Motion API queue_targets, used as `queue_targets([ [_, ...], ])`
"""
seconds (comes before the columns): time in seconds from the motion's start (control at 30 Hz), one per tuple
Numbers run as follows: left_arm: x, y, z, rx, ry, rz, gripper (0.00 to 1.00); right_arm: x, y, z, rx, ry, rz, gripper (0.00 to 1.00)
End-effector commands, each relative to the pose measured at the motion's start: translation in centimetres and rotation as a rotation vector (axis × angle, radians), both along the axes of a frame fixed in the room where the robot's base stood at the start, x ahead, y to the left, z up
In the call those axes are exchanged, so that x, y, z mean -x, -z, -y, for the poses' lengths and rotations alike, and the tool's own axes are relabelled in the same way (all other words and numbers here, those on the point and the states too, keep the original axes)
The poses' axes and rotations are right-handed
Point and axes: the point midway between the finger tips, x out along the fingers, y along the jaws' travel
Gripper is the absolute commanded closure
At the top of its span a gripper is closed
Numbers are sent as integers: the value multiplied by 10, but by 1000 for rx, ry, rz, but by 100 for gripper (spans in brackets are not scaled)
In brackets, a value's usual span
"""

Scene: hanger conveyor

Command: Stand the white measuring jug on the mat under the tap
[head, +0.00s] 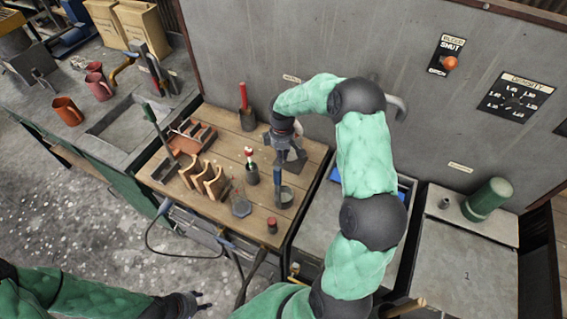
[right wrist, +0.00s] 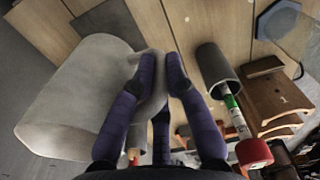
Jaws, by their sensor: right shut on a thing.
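The white measuring jug (right wrist: 75,100) fills the left of the right wrist view, its handle between my right fingers. My right gripper (right wrist: 160,62) is shut on that handle. In the head view my right gripper (head: 284,155) is over the wooden bench top, and only a pale bit of the jug (head: 298,129) shows beside it. A grey curved pipe, seemingly the tap (head: 399,106), sticks out of the wall. Blue edges of what looks like the mat (head: 403,192) show behind my right arm, which hides most of it. My left gripper (head: 200,300) is open and empty at bottom left.
The wooden bench (head: 262,215) carries a wooden rack (head: 203,180), a dark cup with a red-ended tube (head: 252,175) and a red-handled tool (head: 244,105). A green cylinder (head: 488,199) stands at right. An orange knob (head: 450,63) is on the wall. Red mugs (head: 67,111) stand far left.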

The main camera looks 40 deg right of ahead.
Motion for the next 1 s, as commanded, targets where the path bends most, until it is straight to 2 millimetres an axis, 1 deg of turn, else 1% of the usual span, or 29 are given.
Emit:
queue_targets([
  [0.1,0,1,0,0,0,0,60,-2,11,1,3,1,6,100],
  [0.33,0,2,0,0,0,0,60,-2,24,1,2,1,4,100],
  [0.5,0,4,0,0,0,0,60,-1,45,1,2,1,3,100],
  [0.6,0,4,0,0,0,0,60,-2,53,2,3,0,6,100],
  [0.93,0,5,0,0,0,0,60,-2,55,1,3,0,6,100],
  [0.97,0,5,0,0,0,0,60,0,56,0,1,0,2,77],
  [1.0,0,5,0,0,0,0,60,-1,56,0,1,0,2,65],
])
